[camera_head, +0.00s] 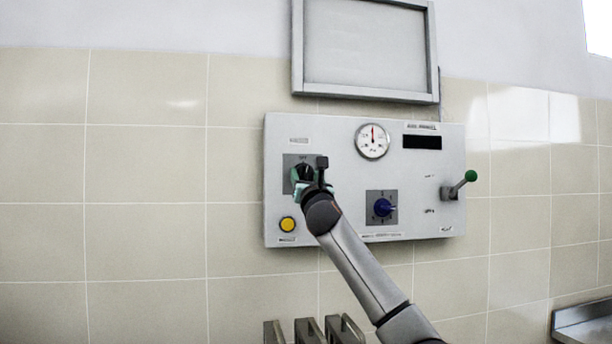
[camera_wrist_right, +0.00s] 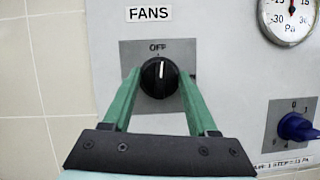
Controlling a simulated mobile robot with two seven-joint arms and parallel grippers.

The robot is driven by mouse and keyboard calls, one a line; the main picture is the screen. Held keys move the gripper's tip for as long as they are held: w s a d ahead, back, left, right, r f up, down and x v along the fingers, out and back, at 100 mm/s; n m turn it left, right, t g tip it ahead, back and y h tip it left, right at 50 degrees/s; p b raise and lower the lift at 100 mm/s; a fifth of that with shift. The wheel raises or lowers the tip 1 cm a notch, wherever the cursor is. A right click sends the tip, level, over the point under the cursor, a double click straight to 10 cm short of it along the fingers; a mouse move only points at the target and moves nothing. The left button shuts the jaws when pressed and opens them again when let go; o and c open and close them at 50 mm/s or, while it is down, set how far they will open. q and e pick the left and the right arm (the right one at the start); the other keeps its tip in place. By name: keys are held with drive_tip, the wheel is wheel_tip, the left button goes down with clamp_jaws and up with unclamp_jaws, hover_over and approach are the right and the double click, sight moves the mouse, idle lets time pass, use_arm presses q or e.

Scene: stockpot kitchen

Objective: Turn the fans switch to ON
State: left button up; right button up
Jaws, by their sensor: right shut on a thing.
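The fans switch is a round black knob (camera_wrist_right: 159,77) on a grey square plate (camera_wrist_right: 133,55) under a "FANS" label (camera_wrist_right: 149,13) in the right wrist view. Its white mark points up, close to the word OFF. My right gripper (camera_wrist_right: 159,88) has its two green fingers on either side of the knob and is shut on it. In the head view the right gripper (camera_head: 308,183) reaches the panel's upper left and hides most of the knob. My left gripper is in neither view.
The grey control panel (camera_head: 340,160) also carries a round gauge (camera_head: 372,140), a dark display (camera_head: 422,142), a blue knob (camera_head: 383,207), a green-tipped lever (camera_head: 461,184) and a yellow button (camera_head: 288,224). A framed board (camera_head: 365,45) hangs above.

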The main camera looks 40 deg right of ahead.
drive_tip(key=m+g+h+p, duration=0.1)
drive_tip(key=m, duration=0.1)
drive_tip(key=m+g+p, duration=0.1)
drive_tip(key=m, duration=0.2)
drive_tip(key=m+g+h+p, duration=0.1)
drive_tip(key=m, duration=0.1)
drive_tip(key=shift+a+r+m+h, duration=0.1)
drive_tip(key=shift+r+m+h, duration=0.15)
drive_tip(key=shift+m+h, duration=0.05)
drive_tip(key=m+g+p, duration=0.1)
drive_tip(key=m+p, duration=0.1)
drive_tip(key=m, duration=0.1)
drive_tip(key=m+g+p, duration=0.1)
drive_tip(key=m+p, duration=0.1)
drive_tip(key=m, duration=0.1)
drive_tip(key=shift+w+a+m+g+h, duration=0.1)
drive_tip(key=shift+m+g+h, duration=0.3)
drive_tip(key=m+g, duration=0.1)
drive_tip(key=m, duration=0.1)
drive_tip(key=shift+m+p, duration=0.35)
drive_tip(key=shift+m, duration=0.05)
drive_tip(key=shift+m+g+y, duration=0.4)
drive_tip(key=shift+m+y, duration=0.2)
drive_tip(key=shift+m, duration=0.9)
drive_tip(key=o, duration=1.4)
